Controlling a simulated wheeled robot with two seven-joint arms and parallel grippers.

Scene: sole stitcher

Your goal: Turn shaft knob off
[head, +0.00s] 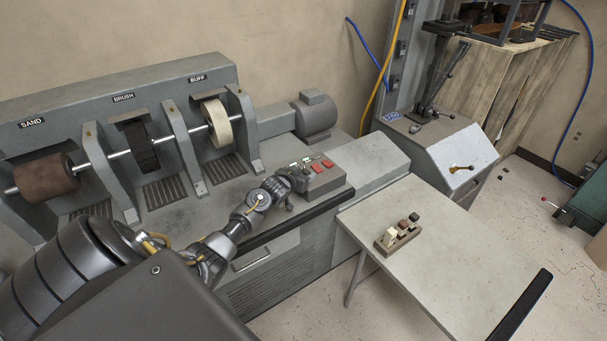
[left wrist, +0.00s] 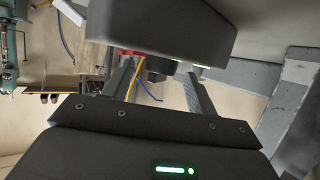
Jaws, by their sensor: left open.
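The control panel (head: 333,181) sits at the right end of the grey finishing machine, with red buttons (head: 316,168) and small green-lit parts on it. My left gripper (head: 297,178) is at the panel's left part and covers some of it. In the left wrist view, the open fingers (left wrist: 157,78) stand on either side of a small dark knob (left wrist: 155,76) on the panel box (left wrist: 160,25). I cannot tell whether they touch it. The knob's pointer direction is hidden. My right gripper is not in view.
The machine's shaft carries a brown sanding drum (head: 45,176), a dark brush wheel (head: 140,145) and a pale buff wheel (head: 217,122). A grey side table (head: 440,240) holds a small block with several pieces (head: 398,238). A motor (head: 315,115) stands behind the panel.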

